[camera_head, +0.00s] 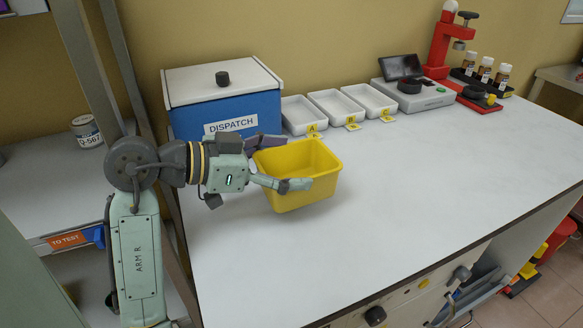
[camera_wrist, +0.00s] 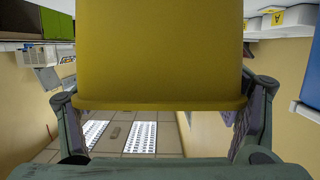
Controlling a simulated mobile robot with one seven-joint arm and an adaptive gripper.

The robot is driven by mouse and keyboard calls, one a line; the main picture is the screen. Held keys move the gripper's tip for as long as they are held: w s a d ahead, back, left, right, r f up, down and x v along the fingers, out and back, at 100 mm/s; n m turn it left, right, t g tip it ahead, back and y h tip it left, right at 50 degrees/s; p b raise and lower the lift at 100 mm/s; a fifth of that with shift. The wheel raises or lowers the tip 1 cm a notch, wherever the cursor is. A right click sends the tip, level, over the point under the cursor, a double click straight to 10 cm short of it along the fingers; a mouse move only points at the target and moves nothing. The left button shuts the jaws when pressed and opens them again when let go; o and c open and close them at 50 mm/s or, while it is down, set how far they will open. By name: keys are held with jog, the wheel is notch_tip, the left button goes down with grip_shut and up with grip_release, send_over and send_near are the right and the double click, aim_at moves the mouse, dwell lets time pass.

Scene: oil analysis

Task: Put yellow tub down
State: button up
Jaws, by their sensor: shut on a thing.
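The yellow tub (camera_head: 300,178) is in my gripper (camera_head: 277,163) above the left part of the white bench top (camera_head: 400,210). One finger is at its far side and the other at its near left side. The tub looks upright and empty inside. I cannot tell whether its base touches the bench or hangs just above it. In the wrist view the tub (camera_wrist: 160,50) fills the upper middle, with the gripper fingers (camera_wrist: 160,115) pressed on both sides of it.
A blue DISPATCH box (camera_head: 225,100) with a white lid stands behind my gripper. White trays (camera_head: 337,106) labelled A, B and C line the back, then a grey device (camera_head: 415,95) and a red stand (camera_head: 440,50). The middle and front of the bench are clear.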

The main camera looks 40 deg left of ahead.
aim_at(291, 176)
jog(key=shift+w+a+f, duration=0.1)
jog(key=shift+w+f, duration=0.05)
jog(key=shift+w, duration=0.55)
jog(key=shift+f+p, duration=0.5)
jog(key=shift+f, duration=1.2)
jog(key=shift+f, duration=0.1)
jog(key=o, duration=1.1)
jog(key=b+v, duration=0.2)
jog(key=v, duration=0.5)
jog(key=shift+s+r, duration=0.25)
